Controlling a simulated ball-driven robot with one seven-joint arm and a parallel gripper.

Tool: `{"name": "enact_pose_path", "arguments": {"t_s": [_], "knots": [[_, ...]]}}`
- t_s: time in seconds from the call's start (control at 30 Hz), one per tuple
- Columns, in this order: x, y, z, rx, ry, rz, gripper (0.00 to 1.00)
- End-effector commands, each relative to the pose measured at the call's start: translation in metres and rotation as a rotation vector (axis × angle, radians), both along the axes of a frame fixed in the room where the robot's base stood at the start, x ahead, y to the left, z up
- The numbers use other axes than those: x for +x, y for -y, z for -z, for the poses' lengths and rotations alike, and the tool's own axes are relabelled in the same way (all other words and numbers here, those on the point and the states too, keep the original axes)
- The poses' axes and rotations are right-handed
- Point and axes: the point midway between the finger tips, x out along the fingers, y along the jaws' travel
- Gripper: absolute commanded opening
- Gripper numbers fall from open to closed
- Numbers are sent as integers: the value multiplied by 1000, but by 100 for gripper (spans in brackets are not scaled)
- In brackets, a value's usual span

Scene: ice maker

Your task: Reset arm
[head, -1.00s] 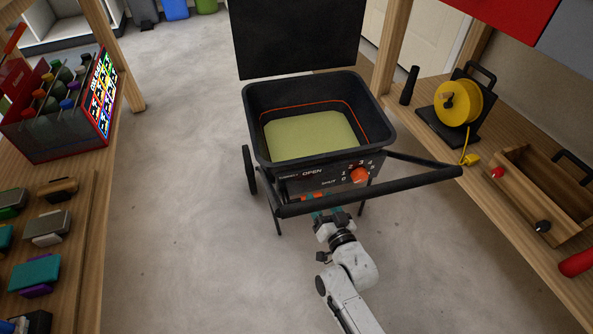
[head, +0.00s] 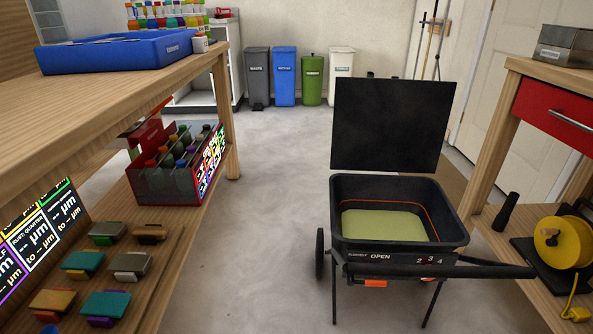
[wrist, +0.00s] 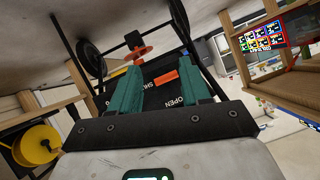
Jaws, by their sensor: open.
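My gripper (wrist: 158,88) shows in the wrist view with its two teal fingers apart and nothing between them. Beyond the fingers is the front of the black spreader cart, with an orange lever (wrist: 164,77) and an orange knob (wrist: 133,54). The gap between fingers and cart cannot be told. In the head view my arm and gripper are out of frame. The black spreader hopper (head: 400,255) stands right of centre with its lid (head: 392,125) raised and pale yellow-green material (head: 384,225) inside.
The spreader's handle bar (head: 480,270) reaches right toward a wooden bench with a yellow reel (head: 560,240). At left, a wooden shelf holds a bottle crate (head: 170,180), several coloured blocks and a blue tray (head: 120,52). Several bins stand at the back. The floor between is clear.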

Motion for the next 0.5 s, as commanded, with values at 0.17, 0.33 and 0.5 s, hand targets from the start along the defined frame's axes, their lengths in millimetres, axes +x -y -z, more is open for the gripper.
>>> {"name": "enact_pose_path", "arguments": {"t_s": [0.17,0.33,0.5], "knots": [[-63,6,-7,-60,-260,-50,47],[-134,22,-21,-121,-513,-85,47],[-200,40,-44,-172,-726,-105,47]]}}
